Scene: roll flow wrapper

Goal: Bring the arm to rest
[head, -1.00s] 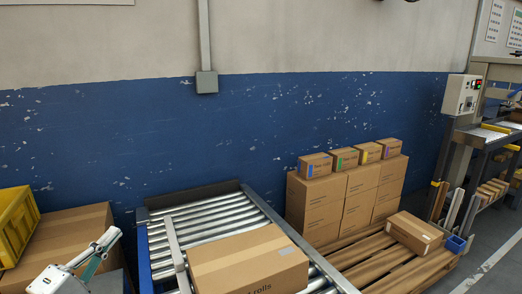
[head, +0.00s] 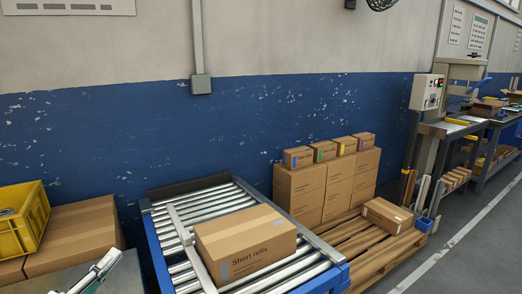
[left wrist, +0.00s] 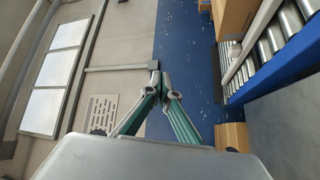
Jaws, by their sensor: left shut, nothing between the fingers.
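My left gripper (head: 112,257) shows at the lower left of the head view, with its fingertips pointing up and to the right. It is in front of the grey surface beside the roller conveyor (head: 166,261) and holds nothing. In the left wrist view the two green-and-grey fingers of this gripper (left wrist: 160,80) come together at their tips, shut and empty. Most of the left arm is outside the head view. My right gripper is not in view.
A carton marked "Short rolls" (head: 245,243) lies on the conveyor. A yellow crate (head: 28,222) and brown cartons (head: 77,232) stand at the left. Stacked boxes (head: 300,190) stand on a wooden pallet (head: 368,250). Open floor (head: 470,260) lies at the right.

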